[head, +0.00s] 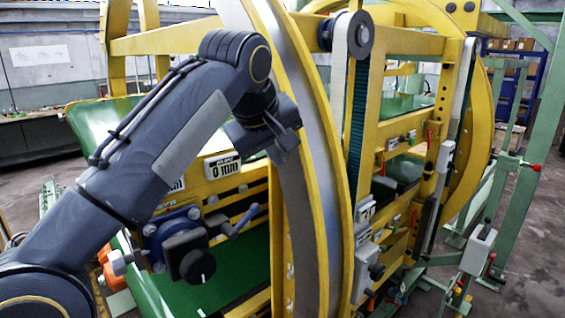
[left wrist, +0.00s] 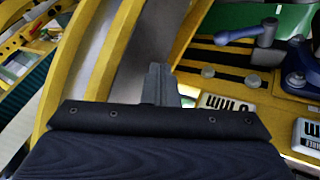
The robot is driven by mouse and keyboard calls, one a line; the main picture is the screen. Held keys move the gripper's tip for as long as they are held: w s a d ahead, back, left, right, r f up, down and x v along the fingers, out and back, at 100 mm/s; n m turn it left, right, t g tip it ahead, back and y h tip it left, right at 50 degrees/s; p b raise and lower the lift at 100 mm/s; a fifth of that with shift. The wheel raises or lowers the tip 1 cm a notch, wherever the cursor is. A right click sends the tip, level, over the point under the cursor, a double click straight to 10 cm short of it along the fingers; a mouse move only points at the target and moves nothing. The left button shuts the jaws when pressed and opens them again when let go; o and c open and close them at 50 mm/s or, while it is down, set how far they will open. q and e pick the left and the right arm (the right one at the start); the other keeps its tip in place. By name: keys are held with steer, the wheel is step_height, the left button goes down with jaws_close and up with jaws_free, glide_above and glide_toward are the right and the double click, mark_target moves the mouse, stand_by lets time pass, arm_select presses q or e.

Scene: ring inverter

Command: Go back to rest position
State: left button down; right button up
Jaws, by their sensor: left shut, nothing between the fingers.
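My left arm comes in from the left and reaches up in front of the yellow ring inverter (head: 365,150). The white "0 mm" display (head: 223,167) is just left of and below the gripper in the head view. My right gripper is not in view.
A blue lever handle (head: 245,220) and a black knob (head: 198,266) stick out below my left gripper. A green belt (head: 240,275) lies low inside the machine. Green posts (head: 525,150) stand at the right. Bare floor (head: 545,240) shows at the far right.

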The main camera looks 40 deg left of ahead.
arm_select(q)
steer(key=shift+s+r, duration=0.1)
stand_by(0.5)
steer(key=s+d+f+m+h+b, duration=0.1)
steer(key=s+d+f+m, duration=0.3)
steer(key=f, duration=0.8)
steer(key=s+d+f+m+h+b, duration=0.2)
steer(key=d+f, duration=0.6)
steer(key=f, duration=0.4)
steer(key=s+d+f+m+g+h+b, duration=0.1)
steer(key=s+d+f+m+h, duration=0.2)
steer(key=f, duration=0.9)
steer(key=s+d+m, duration=0.3)
steer(key=s, duration=0.1)
steer(key=shift+d+f+h, duration=0.2)
steer(key=shift+d+h, duration=0.05)
steer(key=shift+h, duration=0.05)
steer(key=shift+s, duration=0.1)
